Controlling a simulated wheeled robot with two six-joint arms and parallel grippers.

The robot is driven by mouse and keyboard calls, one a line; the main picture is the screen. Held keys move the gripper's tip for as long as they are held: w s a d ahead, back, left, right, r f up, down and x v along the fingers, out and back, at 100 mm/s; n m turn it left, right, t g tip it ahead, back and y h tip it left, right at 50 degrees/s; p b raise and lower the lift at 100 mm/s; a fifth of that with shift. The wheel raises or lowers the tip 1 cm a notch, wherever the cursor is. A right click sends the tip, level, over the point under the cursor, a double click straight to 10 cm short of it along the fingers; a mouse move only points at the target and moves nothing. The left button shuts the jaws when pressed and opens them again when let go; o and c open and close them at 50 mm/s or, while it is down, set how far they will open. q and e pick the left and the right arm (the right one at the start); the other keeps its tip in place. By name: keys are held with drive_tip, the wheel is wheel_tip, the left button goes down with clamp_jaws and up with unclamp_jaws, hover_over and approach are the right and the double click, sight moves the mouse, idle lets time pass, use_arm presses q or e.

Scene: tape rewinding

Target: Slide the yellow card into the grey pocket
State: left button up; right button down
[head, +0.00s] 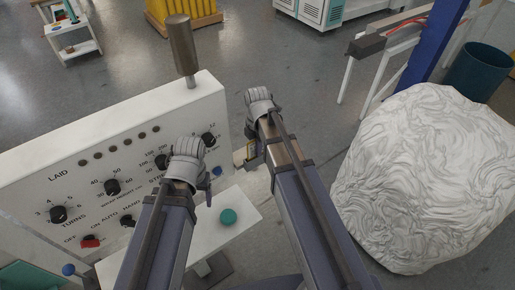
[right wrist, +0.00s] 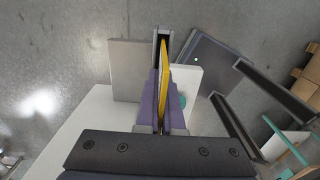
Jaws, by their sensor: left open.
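The yellow card (right wrist: 164,75) stands edge-on between the purple fingers of my right gripper (right wrist: 162,110), which is shut on it. Its far end is at the narrow grey pocket (right wrist: 155,40) in the right wrist view; I cannot tell how deep it is inside. In the head view, my right gripper (head: 262,103) is right of the panel, its fingertips hidden by the arm.
A white control panel (head: 100,165) with black knobs and a red switch stands at left, with a metal cylinder (head: 181,45) on top. A green button (head: 228,216) is on the white surface below. A large white crumpled bundle (head: 425,180) fills the right.

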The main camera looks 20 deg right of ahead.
drive_tip(key=shift+f, duration=0.25)
drive_tip(key=c, duration=0.6)
unclamp_jaws()
drive_tip(key=shift+r, duration=0.2)
wheel_tip(320, 180, up, 8)
drive_tip(key=p, duration=0.8)
drive_tip(key=shift+f, duration=0.1)
idle(0.5)
